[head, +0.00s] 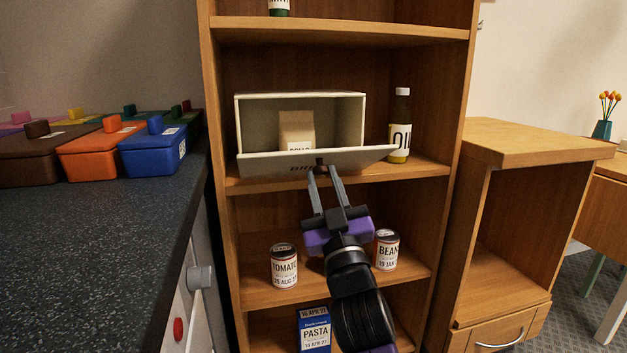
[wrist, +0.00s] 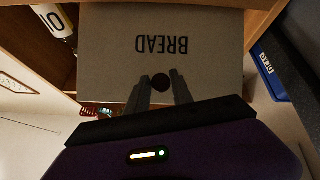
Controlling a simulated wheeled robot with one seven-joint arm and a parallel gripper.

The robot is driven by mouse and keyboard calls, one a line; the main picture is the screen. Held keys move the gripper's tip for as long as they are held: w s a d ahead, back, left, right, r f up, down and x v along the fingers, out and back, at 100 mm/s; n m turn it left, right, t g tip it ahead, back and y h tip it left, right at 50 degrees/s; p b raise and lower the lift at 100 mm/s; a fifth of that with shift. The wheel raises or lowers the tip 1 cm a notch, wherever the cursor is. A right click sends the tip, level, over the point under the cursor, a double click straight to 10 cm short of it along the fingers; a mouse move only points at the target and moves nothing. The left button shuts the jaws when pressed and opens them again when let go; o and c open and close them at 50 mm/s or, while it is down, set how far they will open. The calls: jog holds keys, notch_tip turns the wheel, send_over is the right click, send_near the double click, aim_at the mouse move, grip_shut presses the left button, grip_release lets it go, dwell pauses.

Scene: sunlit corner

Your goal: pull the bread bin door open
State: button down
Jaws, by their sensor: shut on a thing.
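The cream bread bin (head: 241,122) stands on a shelf of the wooden bookcase, with a brown paper packet (head: 297,131) inside. Its door (head: 262,163) is swung down and out, hinged at the bottom, and leans toward me with the bin's inside in plain view. In the wrist view the door (wrist: 215,45) shows the word BREAD upside down and a dark round knob (wrist: 161,83). My gripper (head: 323,170) is at the door's front edge, its fingers on either side of the knob. The wrist view shows my gripper (wrist: 160,88) shut on this knob.
An oil bottle (head: 400,125) stands right of the bin, close to the door's right end. Tomato (head: 284,266) and bean (head: 386,250) cans stand on the shelf below, near my arm. A dark counter (head: 95,240) with coloured boxes is at the left; a wooden cabinet (head: 535,140) is at the right.

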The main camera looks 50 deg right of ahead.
notch_tip(320, 180, down, 7)
jog(key=t+b, duration=0.1)
jog(key=b, duration=0.5)
jog(key=shift+w+a+b, duration=0.2)
jog(key=shift+w+b, duration=0.2)
jog(key=shift+f+b, duration=0.25)
jog(key=shift+b, duration=0.2)
jog(key=c, duration=1.1)
grip_release()
jog(key=shift+c, duration=0.2)
jog(key=shift+d, duration=0.1)
jog(key=shift+h, duration=0.4)
jog(key=shift+s+f, duration=0.1)
jog(key=shift+s, duration=0.05)
